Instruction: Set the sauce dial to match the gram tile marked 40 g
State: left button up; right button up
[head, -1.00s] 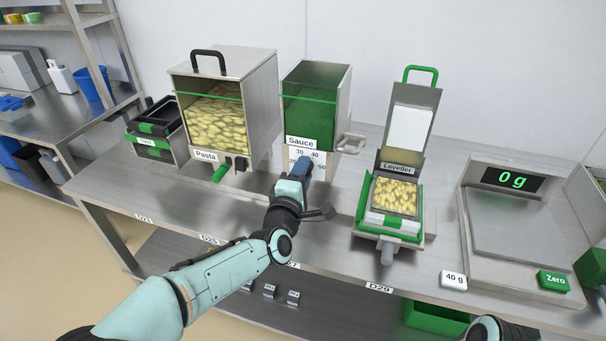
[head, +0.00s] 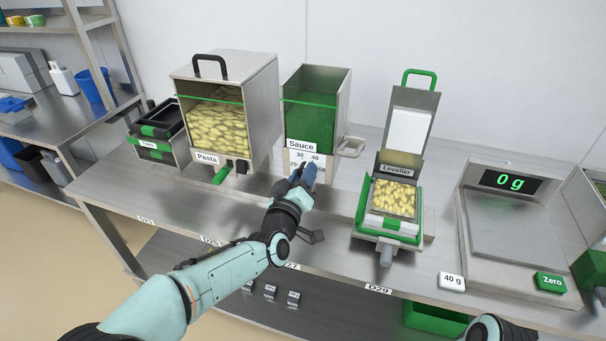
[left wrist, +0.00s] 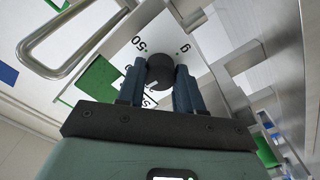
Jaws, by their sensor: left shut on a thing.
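The sauce dispenser (head: 317,118) stands at the back middle of the bench, with green sauce behind its clear front. Its white dial plate (head: 293,157) shows 30 and 40 at the top, partly hidden by my gripper. My left gripper (head: 304,172) is at the plate. In the left wrist view its blue fingers (left wrist: 160,88) are shut on the dark round sauce dial (left wrist: 160,72). The dial's pointer is too unclear to read. The 40 g tile (head: 452,281) lies at the bench's front right. My right gripper is not in view.
The pasta dispenser (head: 222,120) stands left of the sauce dispenser. A metal handle (head: 351,147) juts from the sauce dispenser's right side. The leveller (head: 392,205) holds a filled tray, and the scale (head: 512,225) reads 0 g. Bare bench lies in front of the sauce dispenser.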

pick_arm(q)
jog(key=m+p, duration=0.1)
jog(key=m, duration=0.3)
jog(key=shift+r+m, duration=0.1)
jog(key=shift+m, duration=0.3)
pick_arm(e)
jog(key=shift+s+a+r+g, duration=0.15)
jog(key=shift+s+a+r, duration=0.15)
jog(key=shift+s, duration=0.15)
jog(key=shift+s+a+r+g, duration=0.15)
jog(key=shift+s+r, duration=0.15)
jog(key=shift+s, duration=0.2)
pick_arm(q)
jog(key=o, duration=1)
jog(key=shift+o, duration=0.2)
jog(key=shift+s, duration=0.1)
jog(key=v, duration=1.3)
jog(key=shift+a+p, duration=0.2)
jog(key=shift+p, duration=0.1)
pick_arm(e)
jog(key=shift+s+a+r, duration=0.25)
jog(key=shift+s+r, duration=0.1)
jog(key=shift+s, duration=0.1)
